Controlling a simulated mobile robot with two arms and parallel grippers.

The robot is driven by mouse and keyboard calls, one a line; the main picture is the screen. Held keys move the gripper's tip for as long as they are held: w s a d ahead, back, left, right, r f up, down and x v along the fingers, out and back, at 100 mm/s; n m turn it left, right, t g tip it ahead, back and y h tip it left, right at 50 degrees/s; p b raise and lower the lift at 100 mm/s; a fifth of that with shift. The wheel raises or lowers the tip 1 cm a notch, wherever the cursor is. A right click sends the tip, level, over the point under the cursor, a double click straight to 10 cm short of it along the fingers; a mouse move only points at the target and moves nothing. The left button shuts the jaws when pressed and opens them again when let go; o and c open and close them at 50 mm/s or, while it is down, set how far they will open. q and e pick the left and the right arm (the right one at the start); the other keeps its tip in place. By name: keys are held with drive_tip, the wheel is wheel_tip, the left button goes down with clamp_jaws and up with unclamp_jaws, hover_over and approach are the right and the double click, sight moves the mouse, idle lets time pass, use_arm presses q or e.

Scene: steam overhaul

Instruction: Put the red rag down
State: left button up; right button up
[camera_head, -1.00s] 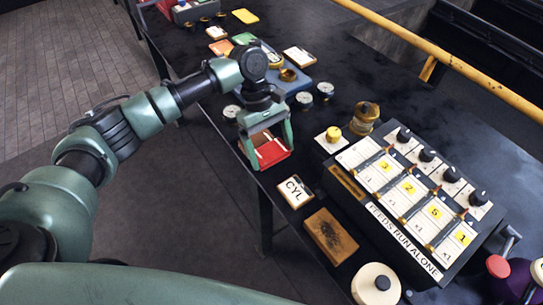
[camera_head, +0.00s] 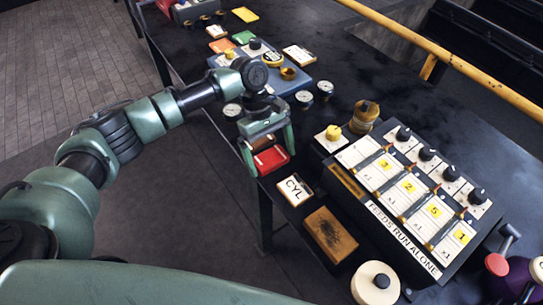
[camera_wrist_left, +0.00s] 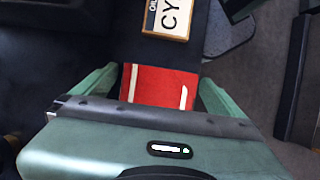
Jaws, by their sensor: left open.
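The red rag (camera_head: 270,159) lies on the dark bench top near its left edge, beyond the CYL label block. My left gripper (camera_head: 269,168) is open just over it, with one green finger on each side of the rag. In the left wrist view the red rag (camera_wrist_left: 158,86), with pale stripes, shows between the open fingers of the left gripper (camera_wrist_left: 158,88). Whether the fingers touch the rag is hard to tell. My right gripper is not in view.
The CYL block (camera_head: 295,191) and a brown brush-like block (camera_head: 330,235) lie nearer me. A FEEDS RUN ALONE panel (camera_head: 410,200) with knobs stands to the right. Small gauges (camera_head: 304,98) and a blue tray (camera_head: 296,83) are behind. The bench edge drops off at left.

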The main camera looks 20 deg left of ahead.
use_arm(q)
drive_tip(key=b+v, duration=0.1)
drive_tip(key=v, duration=1.1)
drive_tip(key=shift+b, duration=0.35)
drive_tip(key=shift+f, duration=0.1)
